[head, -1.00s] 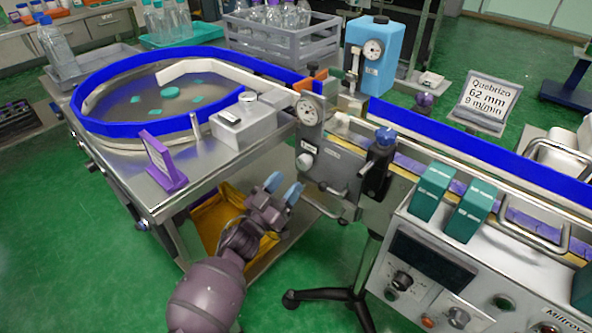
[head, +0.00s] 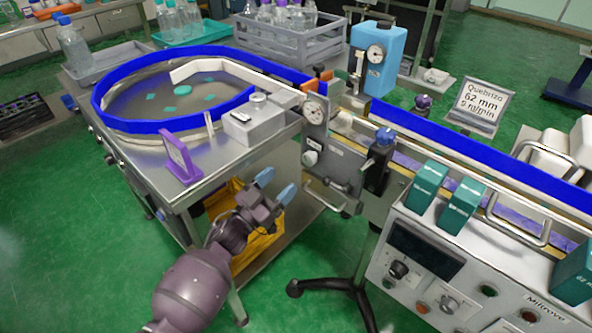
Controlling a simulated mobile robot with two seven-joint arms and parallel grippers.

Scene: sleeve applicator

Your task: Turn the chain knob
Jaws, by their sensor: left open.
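My left gripper (head: 275,186) is open and empty, its two blue-grey fingertips apart, in front of the lower shelf of the steel table. It appears left of and below a pale round knob (head: 310,158) on the metal plate under a dial gauge (head: 314,112). The control panel (head: 470,282) at lower right carries a black knob (head: 398,270) and a silver knob (head: 450,303). A blue knob (head: 384,137) tops a dark post by the conveyor. I cannot tell which one is the chain knob. My right gripper is not in view.
Teal boxes (head: 461,205) stand above the panel. A black-footed stand (head: 330,287) rises beside the panel. Green floor is open at left.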

